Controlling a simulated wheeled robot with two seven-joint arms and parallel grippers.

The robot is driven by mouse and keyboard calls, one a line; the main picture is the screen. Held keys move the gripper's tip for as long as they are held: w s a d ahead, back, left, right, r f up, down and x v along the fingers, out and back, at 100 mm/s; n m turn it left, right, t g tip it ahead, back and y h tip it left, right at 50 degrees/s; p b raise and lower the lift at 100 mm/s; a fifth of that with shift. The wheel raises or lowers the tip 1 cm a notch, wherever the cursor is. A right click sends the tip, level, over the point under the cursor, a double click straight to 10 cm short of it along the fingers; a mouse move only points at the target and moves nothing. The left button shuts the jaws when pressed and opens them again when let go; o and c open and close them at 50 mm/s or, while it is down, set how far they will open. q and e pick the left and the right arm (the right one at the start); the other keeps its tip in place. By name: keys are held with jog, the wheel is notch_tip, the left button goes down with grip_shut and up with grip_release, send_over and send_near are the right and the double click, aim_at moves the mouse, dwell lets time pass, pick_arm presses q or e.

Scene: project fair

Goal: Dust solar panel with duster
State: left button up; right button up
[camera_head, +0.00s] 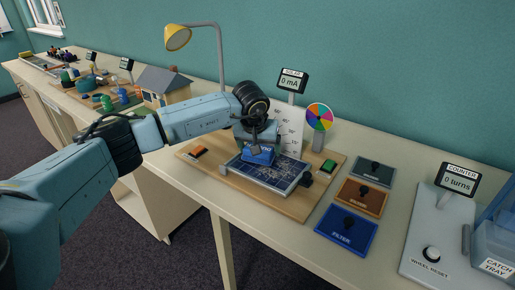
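The solar panel (281,181) lies on a wooden board (222,184) on the counter. It is dark blue with a light frame, and pale patches show on its surface. My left gripper (259,146) is above the back left part of the panel. A blue block-shaped thing (259,156), likely the duster, is under the gripper, at or just above the panel surface. The fingers are small and partly hidden, but they appear closed around the top of the blue thing. Whether it touches the panel is hard to tell. My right gripper is not in view.
A yellow lamp (178,38) arches behind the board. A "0 mA" display (291,81) and a colour wheel (320,117) stand behind the panel. Flat filter plates (346,229) lie to the right, then a counter device (430,253). A model house (164,87) stands left.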

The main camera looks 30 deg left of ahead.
aim_at(272, 151)
pick_arm(q)
jog(key=shift+w+d+f, duration=0.15)
jog(key=shift+d, duration=1.25)
jog(key=shift+d+p, duration=0.3)
jog(key=shift+d, duration=0.4)
jog(key=shift+s+d, duration=0.25)
jog(key=shift+d, duration=0.65)
jog(key=shift+s+d, duration=0.15)
jog(key=shift+d, duration=1.65)
